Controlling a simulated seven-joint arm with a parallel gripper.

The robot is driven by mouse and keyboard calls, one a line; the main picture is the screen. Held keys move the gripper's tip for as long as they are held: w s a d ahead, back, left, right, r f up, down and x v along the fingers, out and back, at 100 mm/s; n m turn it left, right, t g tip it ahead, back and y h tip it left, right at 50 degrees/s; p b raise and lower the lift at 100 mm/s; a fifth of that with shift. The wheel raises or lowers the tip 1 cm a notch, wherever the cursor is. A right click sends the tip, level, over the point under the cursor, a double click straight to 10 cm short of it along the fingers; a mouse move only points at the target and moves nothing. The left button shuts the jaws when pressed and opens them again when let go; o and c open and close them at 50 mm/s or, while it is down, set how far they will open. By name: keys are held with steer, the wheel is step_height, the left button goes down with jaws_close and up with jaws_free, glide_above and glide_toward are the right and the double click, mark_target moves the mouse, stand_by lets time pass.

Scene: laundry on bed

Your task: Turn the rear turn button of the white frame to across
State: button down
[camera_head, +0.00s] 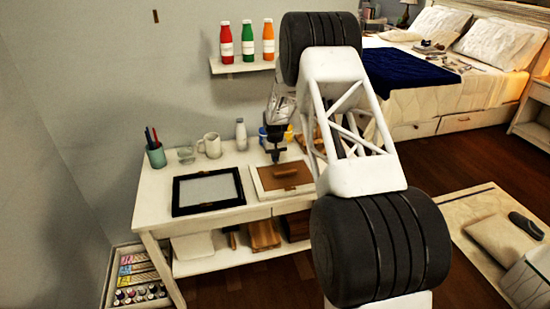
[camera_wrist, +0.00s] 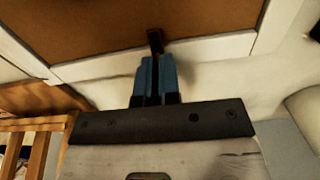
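The white frame (camera_head: 262,190) lies back side up on the white desk, with a brown backing panel (camera_head: 284,181). In the wrist view the frame's pale edge (camera_wrist: 95,66) runs along the brown panel (camera_wrist: 190,22). A small dark turn button (camera_wrist: 155,41) lies at that edge and reaches over onto the panel. My gripper (camera_wrist: 156,60) has its two blue fingertips close together at the near end of this button, with a narrow dark gap between them. Whether they press on it cannot be told. In the head view my gripper (camera_head: 275,158) is over the frame's rear edge and hides the button.
A black frame (camera_head: 176,208) lies to the left on the desk (camera_head: 152,207). A pen cup (camera_head: 156,156), a glass, a mug (camera_head: 210,146) and a white bottle (camera_head: 241,135) stand behind. Yellow and wooden items are close by my gripper. A shelf (camera_head: 242,68) with bottles hangs above.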

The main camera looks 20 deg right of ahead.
steer(key=c, duration=1.3)
jaws_free()
steer(key=shift+r, duration=0.1)
steer(key=shift+r, duration=3.75)
steer(key=shift+r, duration=0.1)
